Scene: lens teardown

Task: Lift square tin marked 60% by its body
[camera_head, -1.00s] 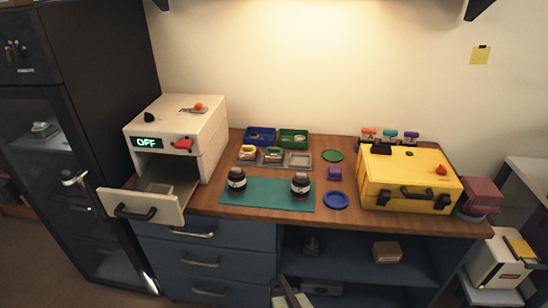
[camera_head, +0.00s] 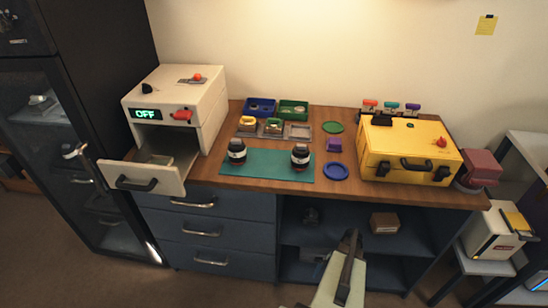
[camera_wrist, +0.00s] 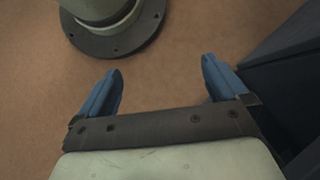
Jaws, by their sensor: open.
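No marking of 60% is readable in either view, so I cannot tell which thing is the square tin. Small squarish pieces sit in a grey tray (camera_head: 299,131) on the bench, one with a yellow top (camera_head: 247,123) and one with a green top (camera_head: 273,125). A brown box (camera_head: 384,223) stands on the open shelf below. My gripper (camera_wrist: 162,68) is open and empty in the wrist view, its blue fingers apart above the brown floor. In the head view my arm is at the bottom centre, in front of the bench and away from the things on it.
Two dark jars (camera_head: 237,151) stand on a teal mat (camera_head: 268,165). A yellow case (camera_head: 410,160) is at the right, a white OFF-display unit (camera_head: 205,112) with its drawer (camera_head: 140,182) open at the left. Blue (camera_head: 260,106) and green bins (camera_head: 293,109) are behind.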

